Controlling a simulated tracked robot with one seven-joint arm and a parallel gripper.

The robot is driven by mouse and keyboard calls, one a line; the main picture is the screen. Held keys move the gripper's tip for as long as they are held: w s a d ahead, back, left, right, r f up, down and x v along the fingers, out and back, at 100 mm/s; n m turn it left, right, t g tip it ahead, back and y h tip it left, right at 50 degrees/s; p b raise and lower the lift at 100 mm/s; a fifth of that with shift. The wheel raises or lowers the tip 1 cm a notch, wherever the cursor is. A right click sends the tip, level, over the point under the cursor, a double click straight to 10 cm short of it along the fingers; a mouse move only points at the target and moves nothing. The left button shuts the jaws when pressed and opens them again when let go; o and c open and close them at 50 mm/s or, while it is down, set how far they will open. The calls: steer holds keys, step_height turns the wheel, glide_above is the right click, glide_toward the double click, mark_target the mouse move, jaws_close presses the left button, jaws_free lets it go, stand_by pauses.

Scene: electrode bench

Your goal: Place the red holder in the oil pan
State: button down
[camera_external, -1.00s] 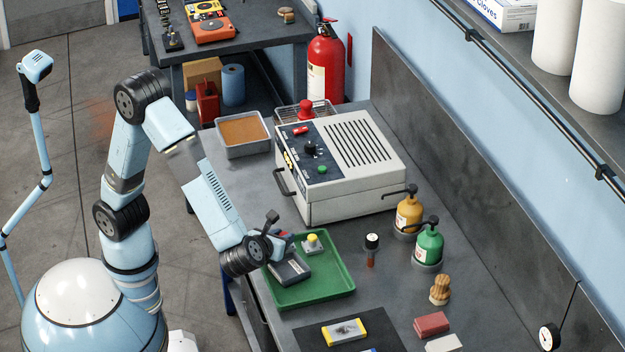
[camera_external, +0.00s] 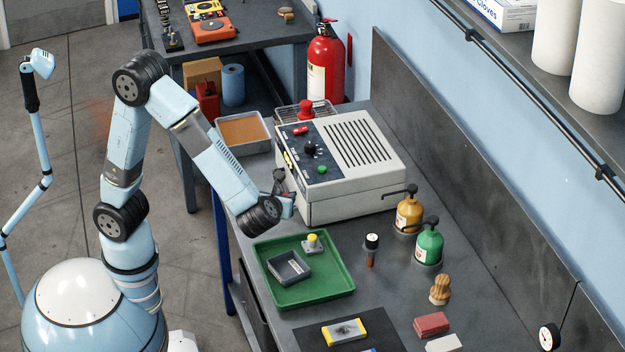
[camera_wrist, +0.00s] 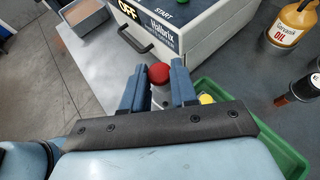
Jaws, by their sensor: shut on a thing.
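The red holder (camera_wrist: 159,73) shows its round red top between the fingers of my gripper (camera_wrist: 158,88) in the wrist view. The fingers are shut on it; its lower part is mostly hidden. In the external view my gripper (camera_external: 286,206) is above the bench, between the green tray and the machine's front, and the holder cannot be made out clearly. The oil pan (camera_external: 243,131) is a grey metal pan of brown oil at the far left of the bench, beyond my gripper. The wrist view shows it at the upper left (camera_wrist: 85,17).
The white machine (camera_external: 350,195), with a front handle, stands right of the pan and close to my gripper. The green tray (camera_external: 325,290) holds a grey box (camera_external: 290,267) and a yellow-topped holder (camera_external: 312,244). Oil bottles (camera_external: 408,212) stand at right.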

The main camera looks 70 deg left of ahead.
steer(key=a+n+g+y, duration=0.2)
steer(key=a+n+g, duration=0.2)
steer(key=a, duration=2.1)
steer(key=s+a+n+g, duration=0.2)
steer(key=s+a, duration=0.3)
steer(key=a, duration=0.4)
steer(key=s+a+n+g, duration=0.1)
steer(key=s+a+g, duration=0.1)
steer(key=s+a, duration=0.55)
steer(key=w+a+f, duration=0.2)
steer(key=w+f, duration=0.1)
steer(key=w, duration=0.1)
steer(key=w+a+f, duration=0.3)
steer(key=w, duration=0.2)
steer(key=w+a+f, duration=0.3)
steer(key=w, duration=0.1)
steer(key=shift+w+f, duration=0.3)
steer(key=shift+w, duration=0.05)
steer(key=shift+w+a+f, duration=0.15)
steer(key=shift+w+f, duration=0.15)
steer(key=shift+f, duration=1.55)
steer(key=shift+s+f, duration=0.1)
steer(key=shift+f, duration=0.1)
